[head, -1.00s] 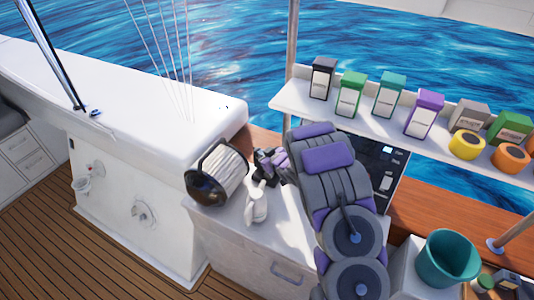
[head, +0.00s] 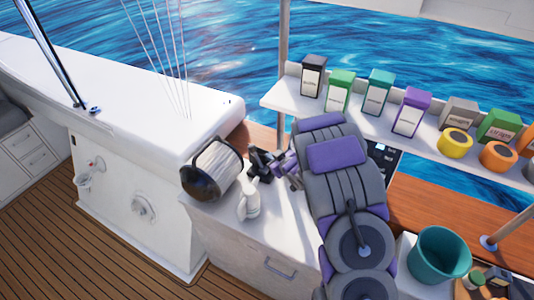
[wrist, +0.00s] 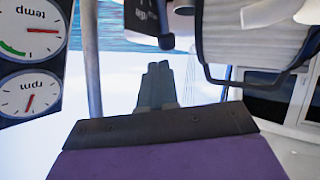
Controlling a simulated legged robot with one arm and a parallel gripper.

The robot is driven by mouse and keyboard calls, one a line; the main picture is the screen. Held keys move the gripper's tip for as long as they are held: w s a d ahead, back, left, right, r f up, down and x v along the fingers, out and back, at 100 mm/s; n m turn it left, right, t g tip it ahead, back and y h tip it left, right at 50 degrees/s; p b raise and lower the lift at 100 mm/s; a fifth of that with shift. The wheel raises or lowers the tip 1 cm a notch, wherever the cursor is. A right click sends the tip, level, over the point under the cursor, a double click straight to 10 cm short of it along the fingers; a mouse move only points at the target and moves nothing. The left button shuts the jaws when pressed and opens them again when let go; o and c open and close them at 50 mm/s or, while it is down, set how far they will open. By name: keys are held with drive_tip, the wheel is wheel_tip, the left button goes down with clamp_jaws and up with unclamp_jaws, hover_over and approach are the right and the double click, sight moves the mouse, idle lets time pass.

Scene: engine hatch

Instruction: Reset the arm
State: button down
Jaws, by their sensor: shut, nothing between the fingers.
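My arm, grey and purple, reaches over the white counter in the head view. My gripper (head: 256,166) is at its far end, just right of the black-rimmed ribbed cylinder and behind the white bottle. In the wrist view my gripper (wrist: 158,68) shows as dark fingers held together, with nothing between them. The fingers point toward bright, blurred background. The arm hides part of the counter and the dark panel behind it.
The ribbed cylinder (head: 214,170) and white bottle (head: 249,202) stand close to my gripper. Boxes and tape rolls line the shelf (head: 283,97). A teal bucket (head: 442,256) stands at lower right. Temp and rpm gauges (wrist: 30,92) show in the wrist view.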

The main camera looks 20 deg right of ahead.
drive_tip(key=s+d+r+m+g+h+b, duration=0.1)
drive_tip(key=s+d+r+m+g+h, duration=0.15)
drive_tip(key=s+r, duration=0.5)
drive_tip(key=s+d+r+m+g+h, duration=0.25)
drive_tip(key=s+r+g+h, duration=0.2)
drive_tip(key=s, duration=0.65)
drive_tip(key=s+a+r+g+y, duration=0.1)
drive_tip(key=s+a, duration=0.4)
drive_tip(key=s, duration=0.5)
drive_tip(key=s+a+r+g+y+b, duration=0.1)
drive_tip(key=s+a+g, duration=0.3)
drive_tip(key=s, duration=0.6)
drive_tip(key=s+a+r+g+y, duration=0.1)
drive_tip(key=s+a+r+g, duration=0.1)
drive_tip(key=s+a, duration=0.4)
drive_tip(key=s+r, duration=0.1)
drive_tip(key=s, duration=0.4)
drive_tip(key=shift+a+r+m+y, duration=0.2)
drive_tip(key=shift+a+m+y, duration=0.1)
drive_tip(key=shift+a, duration=0.1)
